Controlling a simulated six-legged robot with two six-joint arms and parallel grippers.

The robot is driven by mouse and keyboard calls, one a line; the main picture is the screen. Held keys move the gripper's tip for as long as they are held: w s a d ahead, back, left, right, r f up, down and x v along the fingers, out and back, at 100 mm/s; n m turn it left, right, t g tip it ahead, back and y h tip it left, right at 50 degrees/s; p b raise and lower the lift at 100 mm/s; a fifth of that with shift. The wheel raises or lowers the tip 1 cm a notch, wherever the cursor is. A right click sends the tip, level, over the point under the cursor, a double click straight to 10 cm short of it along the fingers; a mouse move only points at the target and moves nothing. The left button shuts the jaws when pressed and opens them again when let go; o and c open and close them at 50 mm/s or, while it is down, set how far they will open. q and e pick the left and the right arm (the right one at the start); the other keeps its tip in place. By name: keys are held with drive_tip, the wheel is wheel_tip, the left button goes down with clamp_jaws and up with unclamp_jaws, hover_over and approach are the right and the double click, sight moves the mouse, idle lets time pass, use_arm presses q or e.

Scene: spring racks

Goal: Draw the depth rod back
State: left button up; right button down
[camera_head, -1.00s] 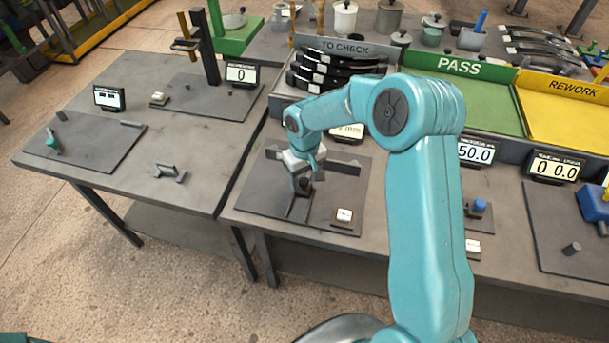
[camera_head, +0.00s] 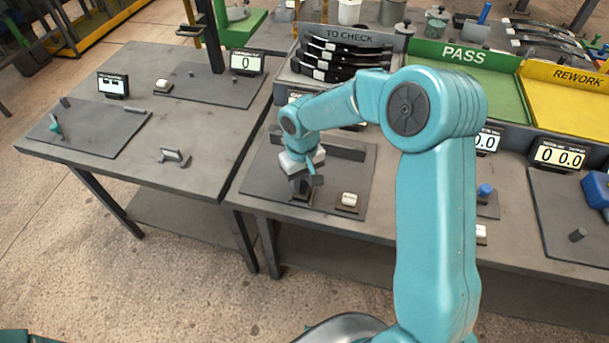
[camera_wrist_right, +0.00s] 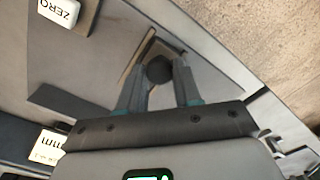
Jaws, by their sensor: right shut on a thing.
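My right gripper (camera_head: 303,185) is low over the front part of a dark gauge plate (camera_head: 262,172) on the middle table. In the wrist view the two grey fingers (camera_wrist_right: 160,75) are shut on a dark round end (camera_wrist_right: 158,68), which I take to be the depth rod. The rest of the rod is hidden by the gripper and the brown-edged dark block around it. A dark bar (camera_head: 345,150) stands at the back of the plate. My left gripper is not in view.
A white ZERO button (camera_head: 349,200) sits just right of the gripper; it also shows in the wrist view (camera_wrist_right: 60,12). Displays stand behind, partly covered by my arm. A TO CHECK rack (camera_head: 345,60) holds several black parts. The left table (camera_head: 205,130) has free room.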

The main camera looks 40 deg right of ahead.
drive_tip(key=shift+s+a, duration=0.2)
drive_tip(key=c, duration=0.9)
unclamp_jaws()
drive_tip(key=shift+o, duration=0.6)
drive_tip(key=shift+a, duration=0.1)
drive_tip(key=shift+w+d, duration=0.1)
drive_tip(key=shift+d, duration=0.1)
drive_tip(key=shift+r, duration=0.3)
wheel_tip(320, 180, up, 16)
drive_tip(key=shift+a+b, duration=0.15)
drive_tip(key=shift+b, duration=0.2)
